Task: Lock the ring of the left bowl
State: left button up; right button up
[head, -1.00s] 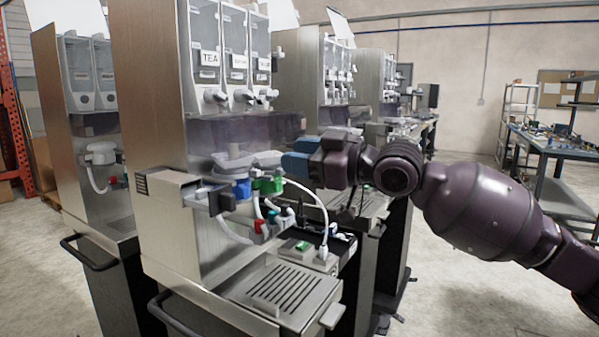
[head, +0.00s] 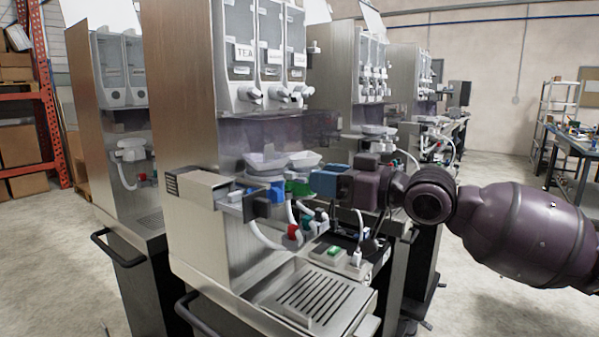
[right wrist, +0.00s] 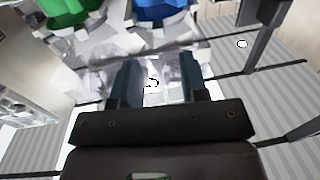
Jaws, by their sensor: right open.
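The left bowl (head: 266,162) is white and sits at the front of the nearest dispenser, with a blue ring (head: 268,189) under it. A second white bowl (head: 304,159) stands to its right, above a green ring (head: 297,187). In the right wrist view the blue ring (right wrist: 165,10) is at the top centre and the green ring (right wrist: 62,8) at the top left. My right gripper (head: 318,183) has blue fingers and is beside the green ring, to the right of the blue one. Its two fingers (right wrist: 158,78) are apart with nothing held between them. My left gripper is not visible.
The dispenser has canisters above, one labelled TEA (head: 244,52). White hoses (head: 262,237) and a red-tipped fitting (head: 293,231) hang below the rings. A slotted drip tray (head: 312,297) juts out in front. Other dispensers stand behind and to the left.

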aim_at(294, 173)
jog(key=shift+x, duration=2.95)
jog(key=shift+c, duration=0.4)
